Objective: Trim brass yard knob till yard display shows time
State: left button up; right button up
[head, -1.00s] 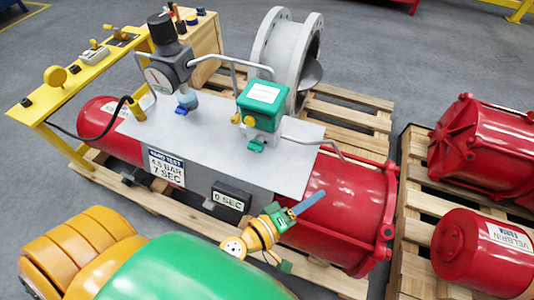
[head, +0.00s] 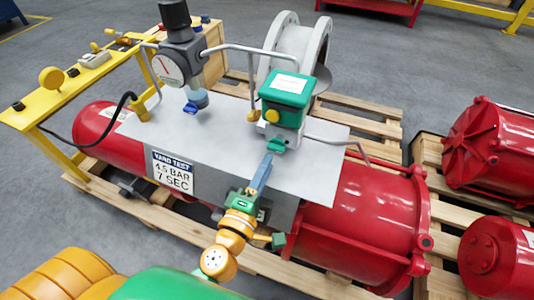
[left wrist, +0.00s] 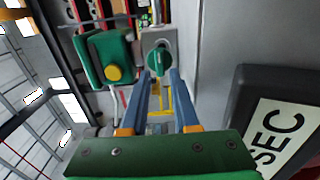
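The valve unit is a green-topped box (head: 288,90) on the grey plate. It has a round yellow knob (head: 271,116) on its face, also seen in the left wrist view (left wrist: 114,72), and a green knob (head: 277,146) low down. I cannot tell which is brass. My left gripper (head: 268,158) has its blue fingers at the green knob. In the left wrist view, its fingertips (left wrist: 162,78) are apart, with the green knob (left wrist: 160,60) just beyond or between them; contact is unclear. My right gripper is not in view.
A sign (head: 173,172) reads "YARD TEST 4.5 BAR 7 SEC". A gauge regulator (head: 180,60) and grey pipes stand behind left. The red cylinder (head: 370,215) lies on a pallet. Other red cylinders (head: 490,150) lie at right.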

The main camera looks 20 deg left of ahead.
aim_at(275, 151)
pick_arm(q)
jog(key=w, duration=0.4)
jog(key=shift+d, duration=0.1)
grip_shut()
